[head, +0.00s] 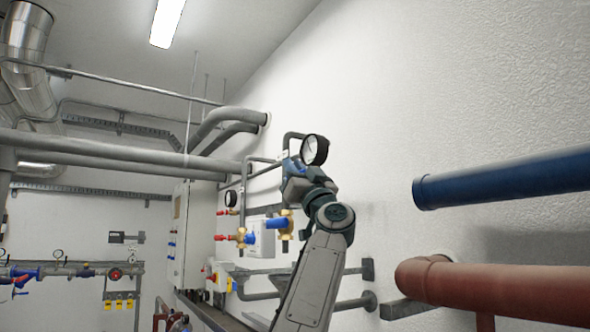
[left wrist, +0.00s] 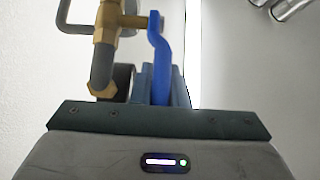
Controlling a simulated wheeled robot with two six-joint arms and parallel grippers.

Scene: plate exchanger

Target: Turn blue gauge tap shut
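The blue gauge tap (left wrist: 159,58) is a blue lever beside a brass fitting (left wrist: 107,22) in the left wrist view. Its lower end runs down between the fingers of my left gripper (left wrist: 164,88), which lie close on both sides of it. In the head view my left gripper (head: 292,168) is raised beside a round pressure gauge (head: 315,150) with a black rim. The gripper hides the gauge tap there. My right gripper is not in view.
A brass valve with a blue lever (head: 277,223) is below my left gripper, with a red-handled one (head: 223,238) left of it. Grey pipes (head: 120,152) run along the left. A blue pipe (head: 505,180) and red pipe (head: 500,290) stick out at right.

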